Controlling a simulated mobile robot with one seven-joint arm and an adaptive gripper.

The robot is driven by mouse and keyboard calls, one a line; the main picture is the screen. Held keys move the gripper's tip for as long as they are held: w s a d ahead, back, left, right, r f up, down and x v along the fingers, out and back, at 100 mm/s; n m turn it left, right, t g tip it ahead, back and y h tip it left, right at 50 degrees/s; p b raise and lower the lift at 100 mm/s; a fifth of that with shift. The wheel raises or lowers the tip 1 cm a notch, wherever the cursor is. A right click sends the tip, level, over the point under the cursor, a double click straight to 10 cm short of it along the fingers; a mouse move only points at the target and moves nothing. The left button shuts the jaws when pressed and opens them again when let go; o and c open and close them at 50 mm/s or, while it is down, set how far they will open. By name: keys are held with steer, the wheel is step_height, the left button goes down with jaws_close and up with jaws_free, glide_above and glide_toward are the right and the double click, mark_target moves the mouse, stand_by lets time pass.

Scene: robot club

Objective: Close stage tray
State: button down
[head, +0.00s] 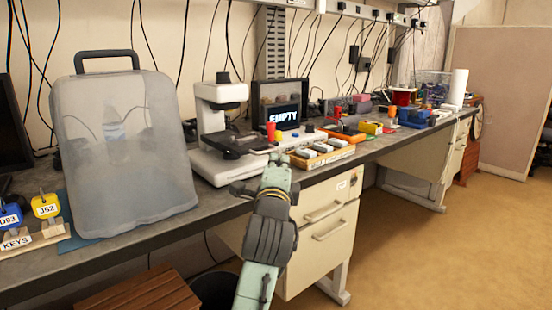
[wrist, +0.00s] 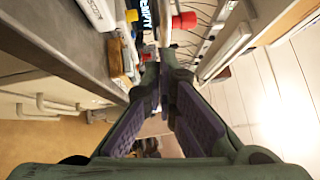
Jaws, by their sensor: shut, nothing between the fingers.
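I cannot tell exactly how far the tray is out. My gripper (head: 279,158) is to the right of the device and its tray, near the front edge of the bench, and appears apart from them. In the wrist view my gripper's fingers (wrist: 165,68) come together at the tips with nothing between them. The tray cannot be made out clearly in the wrist view.
A wooden tray of small parts (head: 322,154) lies right of my gripper. A translucent grey case (head: 122,150) stands left of the device, near hanging key tags (head: 46,206). Drawers (head: 322,215) are below; open floor lies right.

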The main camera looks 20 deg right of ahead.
mark_target(253, 152)
steer(key=shift+w+a, duration=0.2)
steer(key=shift+w, duration=0.2)
steer(key=w+a, duration=0.1)
steer(key=w, duration=0.1)
steer(key=w+a, duration=0.1)
steer(key=w, duration=0.2)
steer(key=w+a, duration=0.1)
steer(key=w, duration=0.2)
steer(key=shift+w+r, duration=0.1)
steer(key=shift+w, duration=0.15)
steer(key=shift+a, duration=0.1)
